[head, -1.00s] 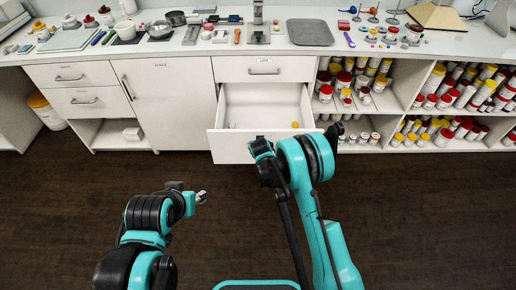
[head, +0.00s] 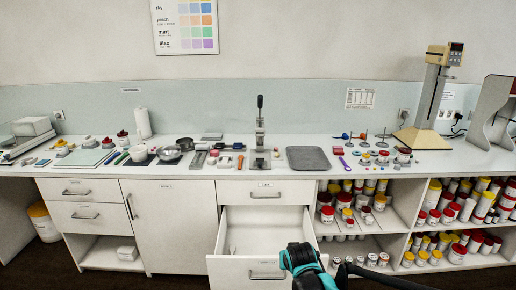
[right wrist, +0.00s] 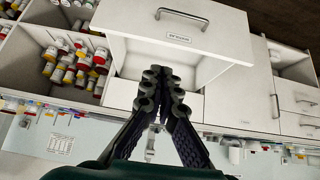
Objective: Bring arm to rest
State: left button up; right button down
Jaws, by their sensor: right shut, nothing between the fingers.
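Part of my right arm (head: 302,262) shows at the bottom of the head view, in front of the open drawer (head: 240,268). My right gripper (right wrist: 163,78) is in the right wrist view, its fingers together with nothing between them. The open drawer (right wrist: 185,45) shows beyond the fingertips there, and the picture is turned upside down. The gripper overlaps the drawer in that view; I see no clear contact. My left arm and gripper are in neither view.
The worktop (head: 330,178) holds a hand press (head: 260,135), a grey tray (head: 308,158) and small tools. Shelves of lidded jars (head: 345,205) stand right of the drawer. A tall stand (head: 432,95) is at the back right. A white cupboard (head: 165,225) is left of the drawer.

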jog(key=s+d+r, duration=0.3)
jog(key=s, duration=0.4)
jog(key=s+d+r, duration=0.2)
jog(key=s+r, duration=0.1)
jog(key=s, duration=0.5)
jog(key=s+d+f, duration=0.1)
jog(key=s+d, duration=0.1)
jog(key=s, duration=1.1)
jog(key=shift+d+f+g, duration=0.2)
jog(key=shift+g, duration=0.1)
